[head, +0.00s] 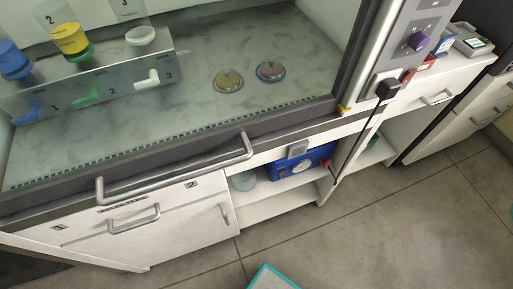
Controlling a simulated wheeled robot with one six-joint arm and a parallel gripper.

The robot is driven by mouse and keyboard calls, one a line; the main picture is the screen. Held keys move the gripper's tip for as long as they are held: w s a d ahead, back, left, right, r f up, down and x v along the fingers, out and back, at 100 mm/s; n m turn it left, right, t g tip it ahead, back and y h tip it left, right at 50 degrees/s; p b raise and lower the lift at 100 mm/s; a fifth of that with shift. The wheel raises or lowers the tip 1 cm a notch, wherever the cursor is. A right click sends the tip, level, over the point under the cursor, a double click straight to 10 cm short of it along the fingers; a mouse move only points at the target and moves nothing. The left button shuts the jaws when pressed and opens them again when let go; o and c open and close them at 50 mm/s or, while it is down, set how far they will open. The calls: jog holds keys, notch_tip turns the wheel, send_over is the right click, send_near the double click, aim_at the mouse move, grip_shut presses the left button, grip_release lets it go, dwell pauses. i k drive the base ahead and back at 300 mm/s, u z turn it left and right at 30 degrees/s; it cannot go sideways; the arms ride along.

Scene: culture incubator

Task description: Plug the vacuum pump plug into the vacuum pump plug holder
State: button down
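A black plug (388,89) is at the front of the grey side panel, right of the cabinet opening. It seems to sit against a light plate; I cannot tell whether it is seated in a holder there. A black cable (357,146) runs from it down towards the shelf below. A blue device (297,162), apparently the vacuum pump, stands on the shelf under the cabinet, with a grey part on top and a small red part at its right. The plug holder cannot be clearly made out. My gripper is not in view.
A metal handle (178,175) juts from the cabinet front. Inside are a numbered metal rack (110,75) with coloured-lidded containers and two dishes, (229,80) and (271,71). The floor (390,215) in front is mostly clear.

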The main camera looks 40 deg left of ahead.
aim_at(389, 88)
jog(key=u, duration=0.5)
jog(key=i, duration=0.2)
jog(key=z, duration=1.65)
jog(key=k, duration=0.8)
jog(key=u, duration=0.2)
